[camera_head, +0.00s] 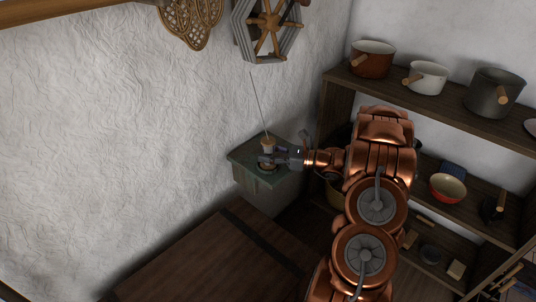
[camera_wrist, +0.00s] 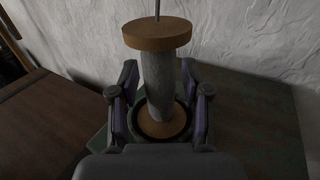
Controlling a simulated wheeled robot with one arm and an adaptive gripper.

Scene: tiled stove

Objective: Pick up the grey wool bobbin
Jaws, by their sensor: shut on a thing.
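The grey wool bobbin (camera_wrist: 158,80) stands upright in the wrist view, with a round wooden disc on top, grey wool around its middle and a wooden disc at its base. A thin rod or thread rises from its top. My gripper (camera_wrist: 160,103) has one finger on each side of the wool and is shut on it. In the head view the bobbin (camera_head: 267,145) is small, over the green-topped ledge (camera_head: 245,151) by the wall, with my gripper (camera_head: 270,158) around it. I cannot tell whether its base touches the ledge.
A dark wooden chest or table (camera_head: 200,262) lies in front of the ledge. Shelves on the right hold a brown pot (camera_head: 373,62), a white pot (camera_head: 428,78), a dark pot (camera_head: 494,95) and a red bowl (camera_head: 448,187). A wooden wheel (camera_head: 268,25) hangs on the wall above.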

